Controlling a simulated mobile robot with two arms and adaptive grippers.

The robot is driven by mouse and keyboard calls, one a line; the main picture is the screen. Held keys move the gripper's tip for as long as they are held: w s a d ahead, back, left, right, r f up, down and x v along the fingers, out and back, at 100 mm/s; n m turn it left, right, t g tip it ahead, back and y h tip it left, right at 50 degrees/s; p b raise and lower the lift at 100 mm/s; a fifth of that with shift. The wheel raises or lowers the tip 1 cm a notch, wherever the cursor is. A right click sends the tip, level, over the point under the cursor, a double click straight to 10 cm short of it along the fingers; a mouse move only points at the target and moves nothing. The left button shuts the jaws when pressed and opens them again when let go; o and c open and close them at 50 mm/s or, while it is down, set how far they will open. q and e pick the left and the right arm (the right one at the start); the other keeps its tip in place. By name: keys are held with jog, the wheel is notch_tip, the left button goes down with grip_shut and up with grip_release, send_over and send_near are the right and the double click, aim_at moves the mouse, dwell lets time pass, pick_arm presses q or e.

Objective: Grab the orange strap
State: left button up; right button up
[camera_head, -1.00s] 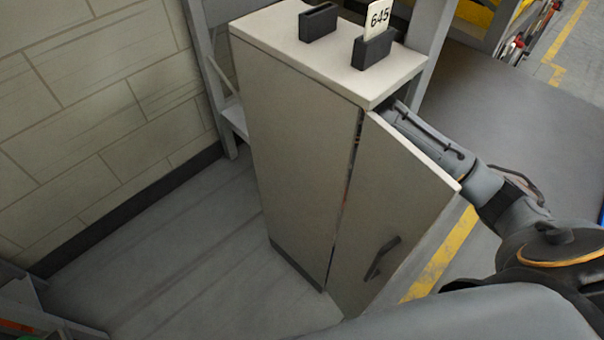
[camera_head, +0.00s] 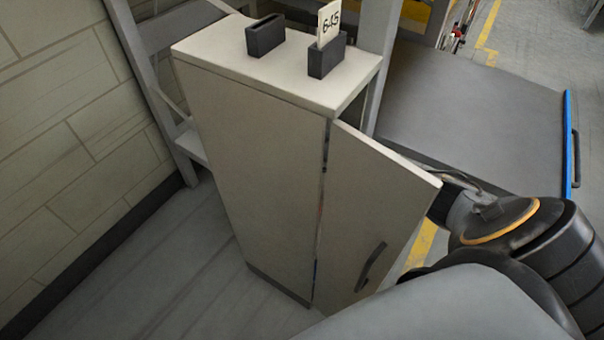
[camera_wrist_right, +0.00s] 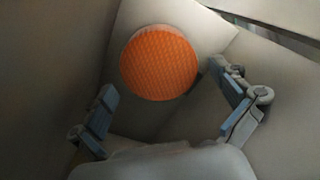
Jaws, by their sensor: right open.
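The orange strap (camera_wrist_right: 159,63) shows in the right wrist view as a round, woven-textured orange roll against a pale surface. My right gripper (camera_wrist_right: 170,112) is open, its two fingers apart to the left and right below the roll. Nothing is between its fingertips, and the roll lies just beyond them. In the head view my right arm reaches behind the partly open door (camera_head: 372,215) of a pale cabinet (camera_head: 250,165). The door hides the gripper and the strap there. My left gripper is not in view.
A block wall (camera_head: 60,100) is at the left. A grey surface with a blue edge (camera_head: 567,145) lies at the right. The floor left of the cabinet is clear.

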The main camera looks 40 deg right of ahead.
jog(key=shift+f, duration=1.5)
jog(key=c, duration=1.2)
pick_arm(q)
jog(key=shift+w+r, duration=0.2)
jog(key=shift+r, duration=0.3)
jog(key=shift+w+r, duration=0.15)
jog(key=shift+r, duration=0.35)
pick_arm(e)
jog(key=shift+o, duration=0.2)
jog(key=shift+w+r, duration=0.1)
jog(key=shift+r, duration=0.1)
